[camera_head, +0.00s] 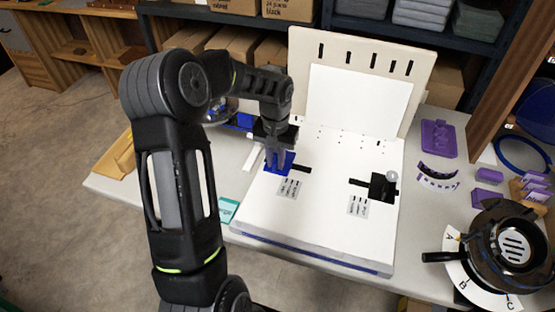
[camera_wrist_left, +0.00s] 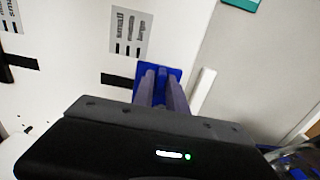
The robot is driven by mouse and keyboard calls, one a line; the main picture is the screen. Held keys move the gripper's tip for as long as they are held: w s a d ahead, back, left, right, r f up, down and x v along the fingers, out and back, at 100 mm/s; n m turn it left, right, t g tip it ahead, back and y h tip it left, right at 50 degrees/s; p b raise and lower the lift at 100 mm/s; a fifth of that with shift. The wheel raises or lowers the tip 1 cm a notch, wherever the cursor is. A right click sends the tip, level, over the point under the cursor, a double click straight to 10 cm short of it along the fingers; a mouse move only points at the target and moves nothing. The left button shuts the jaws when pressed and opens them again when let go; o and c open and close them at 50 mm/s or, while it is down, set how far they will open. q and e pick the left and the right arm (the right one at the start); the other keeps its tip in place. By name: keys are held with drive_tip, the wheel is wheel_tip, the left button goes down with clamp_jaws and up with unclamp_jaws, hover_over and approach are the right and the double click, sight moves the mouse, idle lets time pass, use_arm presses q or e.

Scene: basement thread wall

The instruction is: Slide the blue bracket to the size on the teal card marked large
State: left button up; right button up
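The blue bracket (camera_head: 271,167) sits on the white board at the left end of a black slot (camera_head: 302,170). My left gripper (camera_head: 279,163) is down over it, and in the left wrist view its fingers (camera_wrist_left: 161,90) are close together on the bracket (camera_wrist_left: 173,73), shut on its upright part, which they mostly hide. A size label (camera_head: 289,187) lies just in front of the slot; in the wrist view this label (camera_wrist_left: 130,33) shows "small" at one end. The teal card (camera_head: 228,210) lies left of the board, its writing unreadable. My right gripper is not in view.
A black bracket (camera_head: 380,188) with a grey knob sits in a second slot at the right, with its own label (camera_head: 358,205). The upright panel (camera_head: 362,60) stands behind. Purple parts (camera_head: 438,138) and a round black device (camera_head: 505,240) are at the right.

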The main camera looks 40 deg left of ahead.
sight(276, 160)
use_arm(q)
drive_tip(key=shift+o, duration=1.4)
wheel_tip(276, 160, up, 8)
drive_tip(key=shift+f, duration=0.1)
drive_tip(key=shift+d+f, duration=0.1)
